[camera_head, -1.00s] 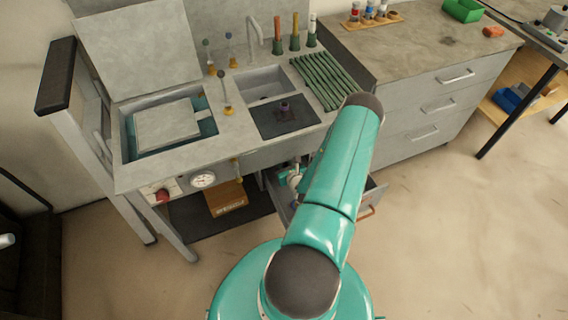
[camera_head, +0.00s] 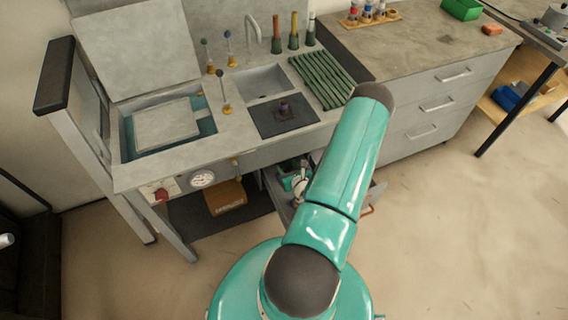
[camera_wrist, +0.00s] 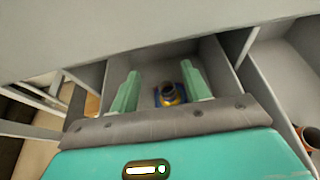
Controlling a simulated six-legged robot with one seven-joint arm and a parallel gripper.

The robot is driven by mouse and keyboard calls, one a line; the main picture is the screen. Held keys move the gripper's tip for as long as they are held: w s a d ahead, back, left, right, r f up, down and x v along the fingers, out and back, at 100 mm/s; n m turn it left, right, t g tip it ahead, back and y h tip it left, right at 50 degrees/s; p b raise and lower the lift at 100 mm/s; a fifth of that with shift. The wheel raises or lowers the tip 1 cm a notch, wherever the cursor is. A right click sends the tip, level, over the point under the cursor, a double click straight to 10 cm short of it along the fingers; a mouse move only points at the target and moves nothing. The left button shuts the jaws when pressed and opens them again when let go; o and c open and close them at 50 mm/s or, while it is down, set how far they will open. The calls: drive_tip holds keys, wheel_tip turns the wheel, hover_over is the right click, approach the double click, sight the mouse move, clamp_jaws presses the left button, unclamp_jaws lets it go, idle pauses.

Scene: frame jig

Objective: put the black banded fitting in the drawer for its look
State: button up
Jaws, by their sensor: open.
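My gripper (camera_wrist: 160,74) is open, its two pale green fingers reaching into a compartment of an open grey drawer (camera_wrist: 211,55). A small dark, round-topped fitting (camera_wrist: 168,92) with a blue and yellow base stands in that compartment, between the fingers in the picture and apart from both. I cannot make out its bands. In the head view the open drawer (camera_head: 380,190) is under the bench, mostly hidden by my arm. A dark purplish fitting (camera_head: 284,108) stands on the black mat (camera_head: 296,123) by the sink.
A second grey compartment (camera_wrist: 285,75) lies to the right, with an orange-rimmed thing (camera_wrist: 311,137) at its edge. The bench front (camera_wrist: 120,30) overhangs the drawer closely. A cardboard box (camera_head: 224,197) sits on the low shelf. The floor at right is clear.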

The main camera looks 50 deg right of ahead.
drive_tip(key=v, duration=0.6)
drive_tip(key=shift+s+a, duration=0.15)
drive_tip(key=shift+s, duration=0.15)
drive_tip(key=shift+r, duration=0.1)
